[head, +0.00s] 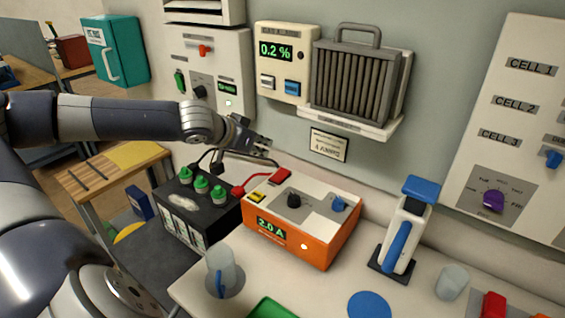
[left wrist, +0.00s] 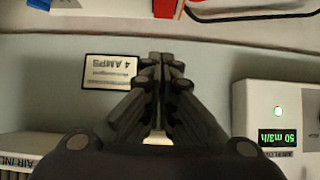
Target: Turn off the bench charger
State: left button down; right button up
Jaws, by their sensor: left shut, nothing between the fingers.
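The bench charger (head: 288,248) is an orange box with a white top on the bench, reading 2.0 A in green, with a small lit light on its front. Its top carries a black knob (head: 294,200), a blue switch lever (head: 338,204), a red piece (head: 280,176) and a yellow piece (head: 257,197). My left gripper (head: 265,147) is above and behind the charger's back left corner, near the wall, apart from the switch. In the left wrist view its fingers (left wrist: 160,62) are together and empty. My right gripper is not in view.
A black battery (head: 180,215) with green caps stands left of the charger, joined by red and black leads. A clear mug (head: 222,272), a blue-handled device (head: 398,240) and a cup (head: 452,281) stand nearby. A wall sign (head: 329,145) and a 0.2 % meter (head: 285,62) are behind.

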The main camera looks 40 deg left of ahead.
pick_arm(q)
jog(key=shift+x, duration=1.55)
jog(key=p, duration=0.3)
send_over(282, 174)
jog(key=f, duration=0.4)
jog(key=shift+s+f, duration=0.1)
jog(key=shift+s, duration=0.1)
jog(key=f+p, duration=0.1)
jog(key=f, duration=0.2)
jog(key=shift+w+f, duration=0.2)
jog(key=shift+f, duration=0.4)
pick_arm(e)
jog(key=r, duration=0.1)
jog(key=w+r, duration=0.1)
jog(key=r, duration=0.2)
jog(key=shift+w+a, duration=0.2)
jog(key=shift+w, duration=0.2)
